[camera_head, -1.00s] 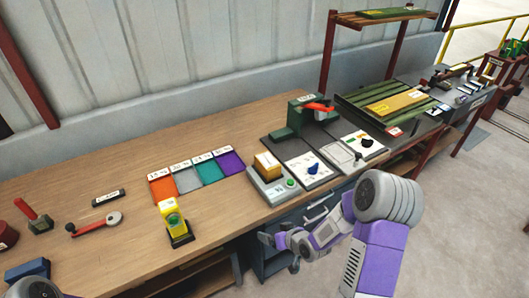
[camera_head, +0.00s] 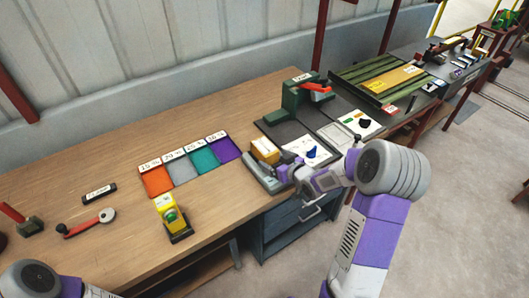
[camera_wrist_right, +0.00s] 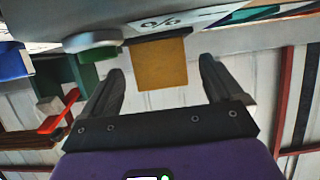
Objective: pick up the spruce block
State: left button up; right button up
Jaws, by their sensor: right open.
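The spruce block (camera_head: 265,149), a small tan-yellow wooden block, sits on a grey device at the front edge of the workbench. In the right wrist view the block (camera_wrist_right: 158,63) shows ahead, between the two fingers. My right gripper (camera_head: 284,171) is close in front of the block and device, on the room side. In the wrist view its jaws (camera_wrist_right: 163,70) are open and empty, and I cannot tell whether the tips reach past the block's near face. Only part of my left arm shows at the bottom left; its gripper is out of the picture.
The grey device (camera_head: 262,177) has a green button (camera_wrist_right: 92,41). Coloured pads (camera_head: 189,173) with percent labels lie left of it, with a yellow switch box (camera_head: 169,209) in front. A green press with a red lever (camera_head: 298,97) stands behind right.

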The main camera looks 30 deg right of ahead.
jog(key=shift+w, duration=0.1)
jog(key=shift+c, duration=0.2)
jog(key=c, duration=1.2)
jog(key=shift+r, duration=0.1)
